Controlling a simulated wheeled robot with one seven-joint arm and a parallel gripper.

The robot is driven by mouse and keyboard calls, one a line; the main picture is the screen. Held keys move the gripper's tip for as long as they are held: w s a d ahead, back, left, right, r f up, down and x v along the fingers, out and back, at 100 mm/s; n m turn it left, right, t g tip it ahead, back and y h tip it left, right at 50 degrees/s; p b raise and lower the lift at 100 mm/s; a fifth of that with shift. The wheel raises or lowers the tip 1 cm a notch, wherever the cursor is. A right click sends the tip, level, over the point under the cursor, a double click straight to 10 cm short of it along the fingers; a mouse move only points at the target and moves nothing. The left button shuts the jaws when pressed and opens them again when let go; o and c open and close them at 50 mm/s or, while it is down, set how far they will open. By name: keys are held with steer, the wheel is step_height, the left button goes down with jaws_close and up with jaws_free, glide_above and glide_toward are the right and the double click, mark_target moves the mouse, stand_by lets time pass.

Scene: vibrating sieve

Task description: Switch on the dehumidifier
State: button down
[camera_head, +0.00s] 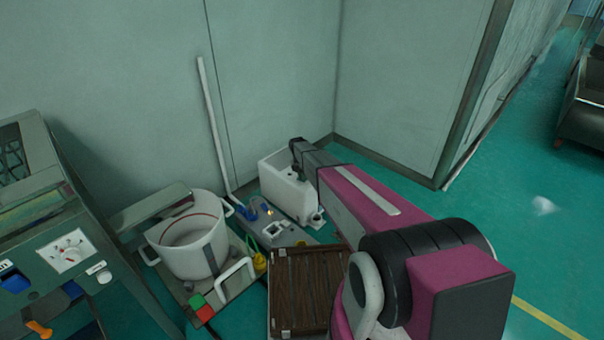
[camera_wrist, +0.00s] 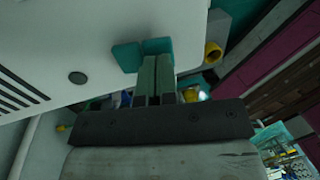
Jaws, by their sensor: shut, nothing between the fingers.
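A white boxy unit (camera_head: 280,190), which appears to be the dehumidifier, stands on the floor by the wall corner in the head view. In the wrist view a white panel (camera_wrist: 70,35) fills the upper left, with dark vent slots (camera_wrist: 18,90) and a dark round spot (camera_wrist: 78,78). My gripper (camera_head: 297,172) is over the box's right part in the head view. In the wrist view my gripper (camera_wrist: 156,60) is shut and empty. Its fingertips are at two teal square pieces (camera_wrist: 127,57) near the panel's edge; I cannot tell whether they touch.
A large white pot (camera_head: 190,250) stands on a low platform left of the box. A brown slatted wooden crate (camera_head: 300,285) is in front. A white pipe (camera_head: 213,125) leans on the wall. A control console (camera_head: 45,265) is at far left. Green floor (camera_head: 540,220) is open at right.

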steer(key=shift+s, duration=0.1)
steer(key=shift+s+d+f, duration=0.1)
steer(key=shift+s+f, duration=0.05)
steer(key=shift+f, duration=0.05)
steer(key=shift+f+t+y, duration=0.15)
steer(key=shift+t+y, duration=0.15)
steer(key=shift+t, duration=0.1)
steer(key=shift+w, duration=0.2)
steer(key=shift+w+a, duration=0.55)
steer(key=shift+w, duration=0.05)
step_height(320, 180, up, 11)
steer(key=shift+w+a, duration=0.45)
